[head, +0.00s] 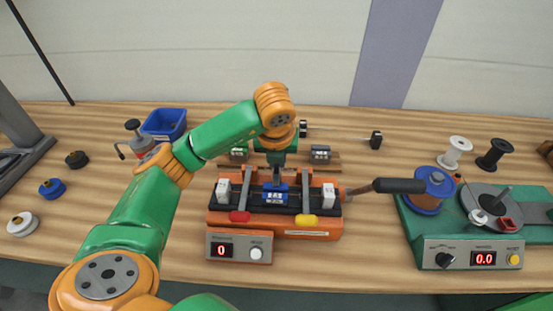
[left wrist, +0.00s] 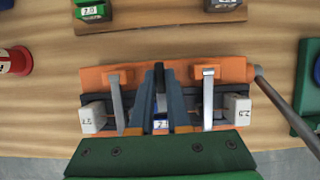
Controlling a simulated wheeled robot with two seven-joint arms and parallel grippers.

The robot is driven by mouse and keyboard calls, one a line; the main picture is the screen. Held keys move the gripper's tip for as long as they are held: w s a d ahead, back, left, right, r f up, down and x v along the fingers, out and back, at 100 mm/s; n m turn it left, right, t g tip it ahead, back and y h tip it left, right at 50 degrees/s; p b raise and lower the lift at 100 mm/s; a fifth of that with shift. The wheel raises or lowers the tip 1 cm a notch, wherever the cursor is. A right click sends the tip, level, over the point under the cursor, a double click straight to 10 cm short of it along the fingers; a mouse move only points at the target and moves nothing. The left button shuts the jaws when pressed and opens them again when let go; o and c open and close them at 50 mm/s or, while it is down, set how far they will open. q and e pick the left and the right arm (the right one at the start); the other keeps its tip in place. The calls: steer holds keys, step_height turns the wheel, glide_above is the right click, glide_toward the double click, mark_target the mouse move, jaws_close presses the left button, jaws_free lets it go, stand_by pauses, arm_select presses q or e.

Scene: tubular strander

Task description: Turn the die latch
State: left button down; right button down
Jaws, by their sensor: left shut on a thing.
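An orange die holder (head: 325,230) stands mid-table with a dark bed across its top. A blue labelled die block (head: 276,195) sits in the middle of the bed, with white blocks at either side. A red tab (head: 240,216) and a yellow tab (head: 306,220) are on its front edge; I cannot tell which is the latch. My left gripper (head: 276,181) points down, shut on the blue die block. In the left wrist view its fingers (left wrist: 160,112) partly hide the block. My right gripper is out of view.
A black-handled lever (head: 398,186) sticks out to the right of the holder. A green machine with a blue spool (head: 430,190) stands at right. Spare die blocks (head: 320,152) sit behind. A blue bin (head: 165,122) and several small spools are at left.

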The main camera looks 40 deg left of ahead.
mark_target(276, 179)
arm_select(q)
steer(key=shift+r, duration=0.1)
steer(key=c, duration=0.9)
jaws_free()
steer(key=p+v, duration=0.2)
steer(key=v, duration=0.4)
steer(key=shift+r, duration=0.25)
steer(key=shift+s+d+r, duration=0.15)
steer(key=shift+s+r, duration=0.05)
steer(key=shift+r, duration=0.05)
steer(key=shift+f, duration=0.1)
